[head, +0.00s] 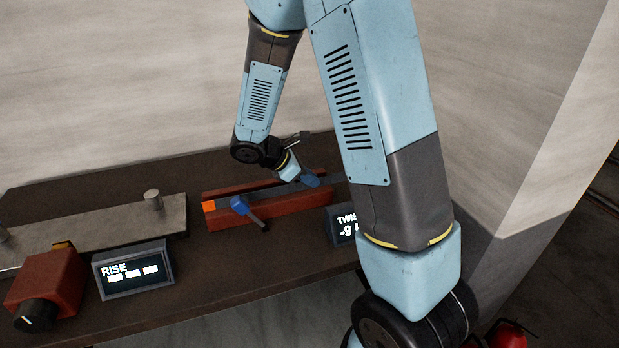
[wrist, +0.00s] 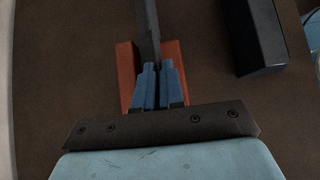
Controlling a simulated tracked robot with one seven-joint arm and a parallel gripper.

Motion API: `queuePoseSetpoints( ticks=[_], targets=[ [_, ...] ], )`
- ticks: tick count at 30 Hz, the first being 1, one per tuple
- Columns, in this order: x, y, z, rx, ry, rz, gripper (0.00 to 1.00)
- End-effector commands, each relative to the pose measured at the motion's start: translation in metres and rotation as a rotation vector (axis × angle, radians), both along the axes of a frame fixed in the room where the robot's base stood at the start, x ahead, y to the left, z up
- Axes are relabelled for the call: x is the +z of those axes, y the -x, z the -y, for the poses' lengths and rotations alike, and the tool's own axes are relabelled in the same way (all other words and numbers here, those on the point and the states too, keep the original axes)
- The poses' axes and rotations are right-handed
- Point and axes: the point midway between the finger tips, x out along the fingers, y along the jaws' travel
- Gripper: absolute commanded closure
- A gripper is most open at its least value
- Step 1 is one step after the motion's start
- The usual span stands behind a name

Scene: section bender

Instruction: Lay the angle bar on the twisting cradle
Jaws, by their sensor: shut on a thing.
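The twisting cradle (head: 279,209) is a long red block on the dark bench, in the middle of the head view. In the wrist view its red sides (wrist: 127,62) show on both sides of my fingers. The angle bar (head: 250,190) is dark and long and lies along the cradle's top. In the wrist view the bar (wrist: 148,28) runs out from between the fingertips, slightly skewed to the cradle. My gripper (head: 308,181) is shut on the bar, and its blue fingers (wrist: 158,70) are over the cradle. I cannot tell whether the bar touches the cradle floor.
A blue lever (head: 243,208) sits on the cradle's front near an orange end piece (head: 209,206). A TWIST display (head: 346,226) reading about -9 stands front right, partly hidden by my arm. A RISE display (head: 133,270), red knob box (head: 45,284) and grey plate (head: 110,225) are left.

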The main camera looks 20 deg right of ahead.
Motion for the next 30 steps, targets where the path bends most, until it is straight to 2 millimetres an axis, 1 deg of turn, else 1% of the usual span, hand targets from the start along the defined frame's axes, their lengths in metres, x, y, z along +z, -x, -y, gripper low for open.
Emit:
queuePoseSetpoints(
  ticks=[3, 4, 12, 19, 23, 26, 30],
  targets=[
    [0.0, 0.0, 0.0, 0.001, 0.0, 0.001, 1.0],
    [0.0, 0.0, 0.0, 0.001, 0.0, 0.001, 0.89],
    [0.0, 0.0, 0.0, 0.0, 0.0, 0.0, 0.63],
    [0.0, 0.0, 0.0, 0.0, 0.0, 0.0, 0.62],
    [0.006, 0.0, -0.006, 0.002, -0.001, 0.002, 0.62],
    [0.015, 0.0, -0.015, 0.002, -0.001, 0.004, 0.62],
    [0.033, 0.001, -0.034, 0.004, -0.002, 0.004, 0.62]
  ],
)
